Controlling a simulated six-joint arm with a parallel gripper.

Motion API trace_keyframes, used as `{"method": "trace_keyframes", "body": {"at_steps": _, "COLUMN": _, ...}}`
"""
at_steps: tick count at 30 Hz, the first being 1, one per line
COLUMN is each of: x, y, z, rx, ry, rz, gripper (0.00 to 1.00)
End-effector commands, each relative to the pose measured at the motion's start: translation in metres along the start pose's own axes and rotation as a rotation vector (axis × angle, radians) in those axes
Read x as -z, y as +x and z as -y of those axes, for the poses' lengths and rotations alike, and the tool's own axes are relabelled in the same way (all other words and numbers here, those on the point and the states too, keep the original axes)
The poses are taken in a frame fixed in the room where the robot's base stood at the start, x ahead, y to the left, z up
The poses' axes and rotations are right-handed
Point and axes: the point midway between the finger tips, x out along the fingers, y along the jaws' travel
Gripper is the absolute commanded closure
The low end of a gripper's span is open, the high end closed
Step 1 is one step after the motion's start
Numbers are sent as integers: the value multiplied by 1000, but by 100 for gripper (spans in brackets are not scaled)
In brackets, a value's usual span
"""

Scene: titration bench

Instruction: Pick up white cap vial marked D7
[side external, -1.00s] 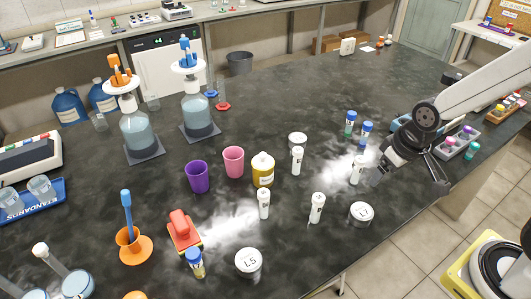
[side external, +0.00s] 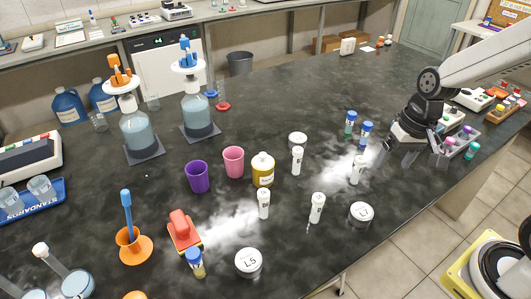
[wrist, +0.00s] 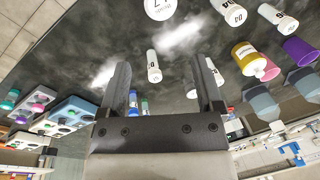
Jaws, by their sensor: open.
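Several white-capped white vials stand on the dark bench. In the side view one vial (side external: 357,170) is nearest my gripper, and others stand farther left: a back one (side external: 297,160), a front one (side external: 264,204) and a right front one (side external: 317,207). Their marks are too small to read surely, so I cannot tell which is D7. My gripper (side external: 397,159) is open and empty, to the right of the nearest vial and apart from it. In the wrist view a white vial (wrist: 154,66) shows between the two fingers (wrist: 161,78), beyond their tips.
Blue-capped vials (side external: 366,130) stand behind the nearest vial. A round white jar (side external: 361,214) stands in front. A rack of coloured caps (side external: 461,147) is right of my gripper. A yellow bottle (side external: 263,170) and pink (side external: 233,162) and purple cups (side external: 197,177) stand left.

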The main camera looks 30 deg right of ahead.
Motion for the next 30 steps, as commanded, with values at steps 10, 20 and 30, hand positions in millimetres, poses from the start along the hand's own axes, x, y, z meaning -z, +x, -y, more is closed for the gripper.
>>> {"method": "trace_keyframes", "body": {"at_steps": 10, "x": 20, "y": 9, "z": -10, "rx": 208, "ry": 620, "rz": 267, "gripper": 16}}
{"method": "trace_keyframes", "body": {"at_steps": 20, "x": 74, "y": 0, "z": -27, "rx": 559, "ry": 1239, "rz": 562, "gripper": 16}}
{"method": "trace_keyframes", "body": {"at_steps": 30, "x": 121, "y": -16, "z": -61, "rx": 860, "ry": 1554, "rz": 742, "gripper": 16}}
